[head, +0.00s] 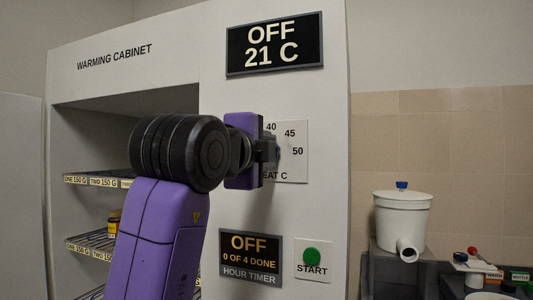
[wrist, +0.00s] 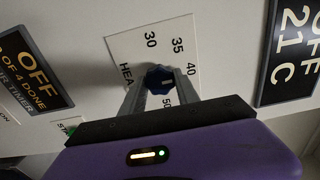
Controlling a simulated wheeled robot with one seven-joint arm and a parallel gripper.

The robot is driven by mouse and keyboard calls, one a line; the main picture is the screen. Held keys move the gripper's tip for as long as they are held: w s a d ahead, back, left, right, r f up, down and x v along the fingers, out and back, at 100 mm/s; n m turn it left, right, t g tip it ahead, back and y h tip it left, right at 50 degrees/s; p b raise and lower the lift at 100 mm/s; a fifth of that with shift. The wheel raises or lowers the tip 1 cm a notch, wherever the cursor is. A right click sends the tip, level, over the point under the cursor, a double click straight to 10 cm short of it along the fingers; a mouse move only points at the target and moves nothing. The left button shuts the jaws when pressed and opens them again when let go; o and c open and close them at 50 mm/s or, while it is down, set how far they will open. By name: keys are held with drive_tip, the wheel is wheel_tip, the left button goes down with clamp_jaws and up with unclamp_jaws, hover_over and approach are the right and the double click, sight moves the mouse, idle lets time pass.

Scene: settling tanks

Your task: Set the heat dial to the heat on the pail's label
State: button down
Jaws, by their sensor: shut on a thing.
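The heat dial is a dark blue knob (wrist: 159,80) on a white plate (head: 293,165) on the warming cabinet's front. My gripper (wrist: 158,92) is shut on the knob, one finger on each side. In the head view my gripper hides most of the knob and the plate's left part; 40, 45 and 50 show there. The wrist view shows 30, 35, 40 and 50. The knob has a small pale mark, but I cannot tell which number it points at. A white lidded pail with a spout (head: 402,222) stands at right; no label is readable on it.
The upper display (head: 275,44) reads OFF, 21 C. The hour timer (head: 250,258) reads OFF, 0 OF 4 DONE. A green START button (head: 311,257) is beside it. The open cabinet has labelled wire racks and a jar (head: 114,222). Small items (head: 487,270) crowd the right counter.

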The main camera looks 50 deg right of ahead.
drive_tip(key=c, duration=0.9)
unclamp_jaws()
drive_tip(key=shift+a, duration=0.15)
drive_tip(key=v, duration=0.7)
drive_tip(key=shift+s+a, duration=0.2)
drive_tip(key=shift+a, duration=0.05)
